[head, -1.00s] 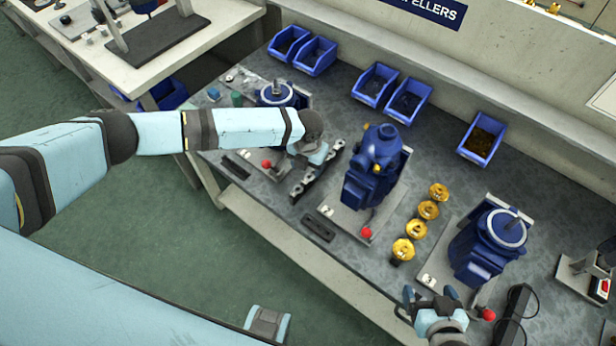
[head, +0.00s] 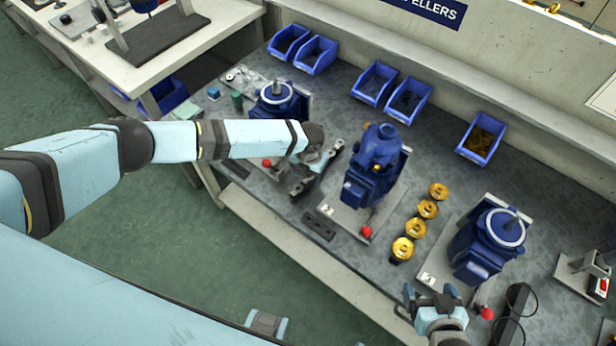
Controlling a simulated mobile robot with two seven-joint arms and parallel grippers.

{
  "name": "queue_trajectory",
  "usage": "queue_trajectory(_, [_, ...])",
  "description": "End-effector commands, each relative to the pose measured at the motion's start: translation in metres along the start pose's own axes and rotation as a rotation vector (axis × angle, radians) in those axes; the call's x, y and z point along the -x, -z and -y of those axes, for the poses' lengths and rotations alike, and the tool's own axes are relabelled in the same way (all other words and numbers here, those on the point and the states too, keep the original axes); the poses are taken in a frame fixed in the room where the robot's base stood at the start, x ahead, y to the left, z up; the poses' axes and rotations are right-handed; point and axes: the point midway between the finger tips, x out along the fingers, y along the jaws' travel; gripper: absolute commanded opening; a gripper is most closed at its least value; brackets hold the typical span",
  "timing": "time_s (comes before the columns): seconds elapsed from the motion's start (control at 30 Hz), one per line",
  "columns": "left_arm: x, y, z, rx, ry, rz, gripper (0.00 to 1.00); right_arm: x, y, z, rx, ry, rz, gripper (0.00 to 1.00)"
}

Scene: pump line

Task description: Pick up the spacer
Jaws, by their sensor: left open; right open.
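A dark rack (head: 300,187) with small grey metal parts stands on the bench between two blue pumps. The spacer may be one of these parts, but they are too small and too covered to tell. My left gripper (head: 316,168) is over the middle of the rack and hides part of it. It is open; I cannot tell whether it touches anything. My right gripper (head: 430,299) is open and empty at the bench's front edge, in front of the right pump (head: 476,258).
The middle pump (head: 372,170) stands right of the rack, and the left pump (head: 272,102) behind my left arm. Several brass impellers (head: 427,209) stand in a row. Blue bins (head: 480,140) line the back. A dark flat block (head: 319,224) lies near the front edge.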

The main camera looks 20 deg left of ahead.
Motion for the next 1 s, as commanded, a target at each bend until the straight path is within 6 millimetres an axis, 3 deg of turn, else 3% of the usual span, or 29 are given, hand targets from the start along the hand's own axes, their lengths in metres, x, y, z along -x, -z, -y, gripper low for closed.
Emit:
queue_trajectory(0.37, [-0.0017,0.0000,0.0003,0.000,0.000,0.000,0.61,-0.0010,-0.0013,-0.0002,0.000,0.000,0.000,0.88])
queue_trajectory(0.6, [-0.0017,0.0000,0.0003,0.000,0.000,0.000,0.08,-0.0010,-0.0013,-0.0002,0.000,0.000,0.000,0.88])
queue_trajectory(1.0, [0.0000,-0.0001,-0.0001,0.000,0.000,0.000,0.08,-0.0001,0.0000,-0.0001,0.000,0.000,0.000,0.88])
